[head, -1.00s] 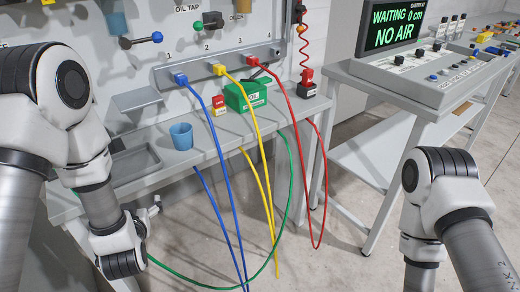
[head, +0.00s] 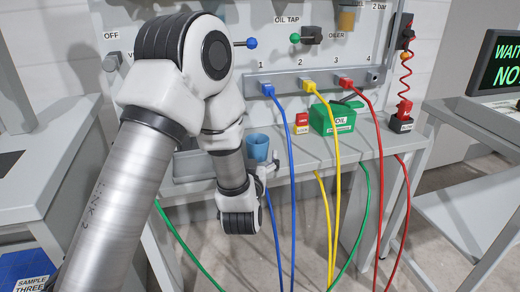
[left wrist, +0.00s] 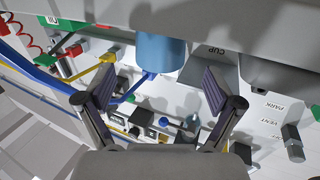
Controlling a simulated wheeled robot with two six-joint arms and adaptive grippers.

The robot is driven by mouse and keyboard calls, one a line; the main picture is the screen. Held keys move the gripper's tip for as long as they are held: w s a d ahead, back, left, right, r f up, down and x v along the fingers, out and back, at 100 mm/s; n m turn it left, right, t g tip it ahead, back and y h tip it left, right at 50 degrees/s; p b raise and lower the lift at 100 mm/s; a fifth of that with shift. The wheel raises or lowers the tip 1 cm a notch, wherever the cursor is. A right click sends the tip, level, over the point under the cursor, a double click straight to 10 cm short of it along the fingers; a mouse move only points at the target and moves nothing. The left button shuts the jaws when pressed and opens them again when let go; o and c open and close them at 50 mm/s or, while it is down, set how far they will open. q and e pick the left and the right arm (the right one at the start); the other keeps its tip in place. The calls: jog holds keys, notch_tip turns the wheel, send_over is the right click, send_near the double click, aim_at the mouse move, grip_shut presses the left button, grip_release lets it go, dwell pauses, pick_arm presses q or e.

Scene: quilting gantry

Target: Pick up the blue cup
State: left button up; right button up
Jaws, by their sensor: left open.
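The blue cup (head: 258,147) stands upright on the grey bench, near its front left part, beside a shallow tray. My left gripper (head: 268,170) is just in front of the cup, and partly overlaps its lower edge in the head view. In the left wrist view my left gripper (left wrist: 155,92) has its two dark pads wide apart with nothing between them. The cup (left wrist: 161,53) shows beyond the fingertips, roughly centred between them; I see no contact. My right gripper is not in view.
Blue (head: 287,180), yellow (head: 337,180) and red hoses hang from the panel across the bench front. The shallow tray (head: 192,166) lies left of the cup.

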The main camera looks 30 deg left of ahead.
aim_at(256, 149)
pick_arm(q)
jog(key=x, duration=0.5)
jog(key=shift+w+a+f, duration=0.1)
jog(key=shift+w+f, duration=0.05)
jog(key=c, duration=1.1)
jog(key=shift+c, duration=0.2)
